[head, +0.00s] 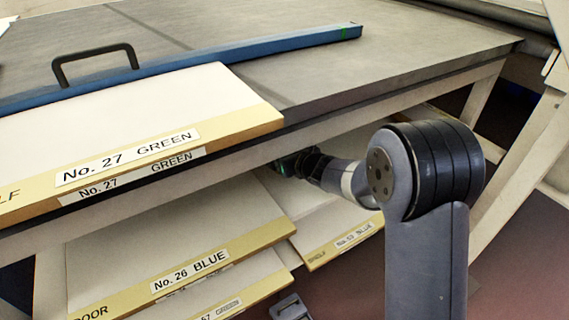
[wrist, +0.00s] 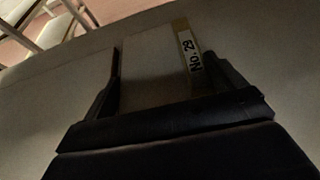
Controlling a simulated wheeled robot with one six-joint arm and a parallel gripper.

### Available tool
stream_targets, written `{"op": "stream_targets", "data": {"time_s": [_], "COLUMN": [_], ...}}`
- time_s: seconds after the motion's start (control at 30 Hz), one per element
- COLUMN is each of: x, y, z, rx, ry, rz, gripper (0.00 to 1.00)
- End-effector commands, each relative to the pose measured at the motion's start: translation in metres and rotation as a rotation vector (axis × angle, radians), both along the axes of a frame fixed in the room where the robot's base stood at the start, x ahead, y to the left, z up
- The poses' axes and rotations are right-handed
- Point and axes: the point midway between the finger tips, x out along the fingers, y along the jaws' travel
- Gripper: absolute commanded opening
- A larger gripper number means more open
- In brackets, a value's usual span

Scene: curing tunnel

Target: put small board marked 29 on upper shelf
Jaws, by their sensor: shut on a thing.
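The small board marked No. 29 (wrist: 150,66) shows in the wrist view as a pale panel with a yellowish edge strip and a white label on its right side. My gripper (wrist: 160,62) has one dark finger on each side of this board and is shut on it. In the head view my arm reaches under the upper shelf (head: 400,88), a grey table-like surface. My gripper's end there is mostly hidden by the shelf edge, and board 29 cannot be seen in that view.
On the upper shelf lie a board marked No. 27 GREEN (head: 150,105) and a blue bar (head: 290,47) with a black handle (head: 95,55). Its right part is bare.

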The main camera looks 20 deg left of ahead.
Motion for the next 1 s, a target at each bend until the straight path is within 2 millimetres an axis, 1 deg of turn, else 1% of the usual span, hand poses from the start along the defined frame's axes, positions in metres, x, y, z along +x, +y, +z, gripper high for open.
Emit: {"op": "stream_targets", "data": {"time_s": [0.07,0.13,0.3,0.33,0.57,0.73,0.77,0.87,1.0], "x": [0.001,0.001,0.001,0.001,0.001,0.001,0.001,0.001,0.001], "y": [0.002,0.002,0.002,0.002,0.001,0.001,0.001,0.001,0.001], "z": [-0.002,-0.010,-0.034,-0.037,-0.035,-0.039,-0.039,-0.038,-0.038], "rx": [0.000,0.000,0.000,-0.001,0.000,0.000,-0.001,-0.001,-0.001], "ry": [0.000,0.001,0.001,0.000,-0.001,-0.001,-0.001,-0.001,-0.001], "rz": [0.001,0.001,0.001,0.001,0.001,0.001,0.000,0.000,0.000], "gripper": [0.62,0.62,0.62,0.62,0.62,0.62,0.91,0.99,1.00]}}
